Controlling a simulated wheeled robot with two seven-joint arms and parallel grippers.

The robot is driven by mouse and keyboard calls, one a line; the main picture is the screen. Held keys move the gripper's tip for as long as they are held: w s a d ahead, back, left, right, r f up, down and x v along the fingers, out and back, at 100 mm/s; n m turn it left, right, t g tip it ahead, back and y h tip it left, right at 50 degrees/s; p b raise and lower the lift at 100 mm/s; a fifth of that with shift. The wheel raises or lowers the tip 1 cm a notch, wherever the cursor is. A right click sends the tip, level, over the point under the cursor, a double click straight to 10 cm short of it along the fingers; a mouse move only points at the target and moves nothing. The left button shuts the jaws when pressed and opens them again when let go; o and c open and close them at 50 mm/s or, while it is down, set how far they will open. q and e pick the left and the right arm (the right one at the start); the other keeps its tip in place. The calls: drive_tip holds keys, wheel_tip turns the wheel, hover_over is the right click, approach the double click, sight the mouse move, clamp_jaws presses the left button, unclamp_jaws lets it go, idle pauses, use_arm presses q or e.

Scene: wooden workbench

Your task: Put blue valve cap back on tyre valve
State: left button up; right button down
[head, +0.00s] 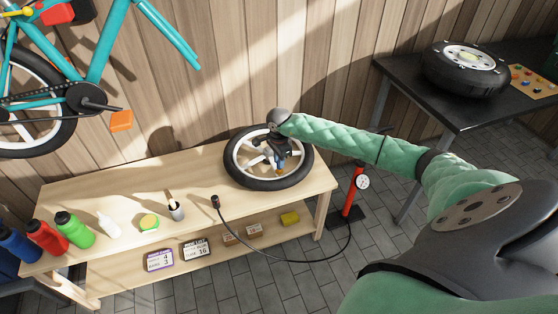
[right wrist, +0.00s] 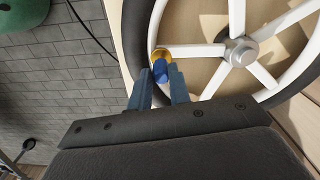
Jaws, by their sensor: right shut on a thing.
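The wheel with a black tyre (head: 240,178) and white spokes lies flat on the workbench; it also fills the upper right of the right wrist view (right wrist: 136,40). My right gripper (right wrist: 161,78) is over the near part of its rim, its blue-grey fingers shut on the blue valve cap (right wrist: 160,70). The brass-coloured tyre valve (right wrist: 162,53) shows just beyond the cap and overlaps it in this view. I cannot tell whether the cap touches or sits on the valve. In the head view my right gripper (head: 280,165) hides most of this spot. My left gripper is not in view.
A black hose runs to a red pump (head: 352,190) on the floor. A dark table (head: 430,95) with another wheel stands at right.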

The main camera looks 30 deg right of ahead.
drive_tip(key=shift+b, duration=0.3)
idle(0.4)
idle(0.3)
drive_tip(key=c, duration=1.6)
unclamp_jaws()
wheel_tip(320, 180, up, 11)
drive_tip(key=p, duration=0.3)
drive_tip(key=shift+p, duration=0.3)
